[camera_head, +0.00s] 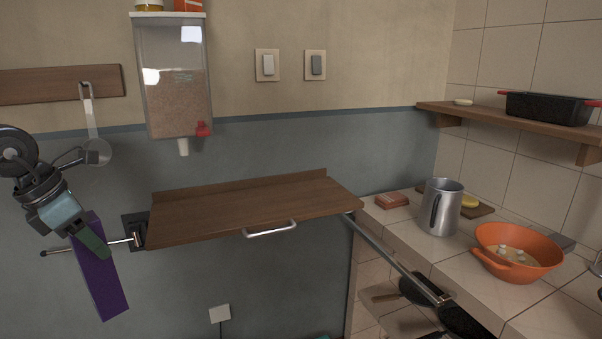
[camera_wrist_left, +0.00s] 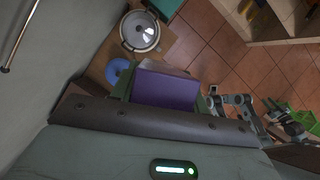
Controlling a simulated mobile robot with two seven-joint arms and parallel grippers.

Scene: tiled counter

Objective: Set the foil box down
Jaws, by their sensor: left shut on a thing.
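The foil box is a long purple box (camera_head: 103,285) at the left of the head view, tilted, hanging in front of the grey wall. My left gripper (camera_head: 92,240) is shut on its upper part. The box also shows in the left wrist view (camera_wrist_left: 165,92), with a pale side visible and green finger parts at its sides. It is clear of the wooden fold-down shelf (camera_head: 245,208), to the left of it in the picture. My right gripper is not identifiable in either view.
The shelf top is bare, with a metal handle (camera_head: 270,229). A dispenser (camera_head: 175,80) hangs above it. A metal rod crosses behind the box. On the tiled counter at right stand a metal jug (camera_head: 440,207) and an orange bowl (camera_head: 518,253). A lidded pot (camera_wrist_left: 140,32) shows below.

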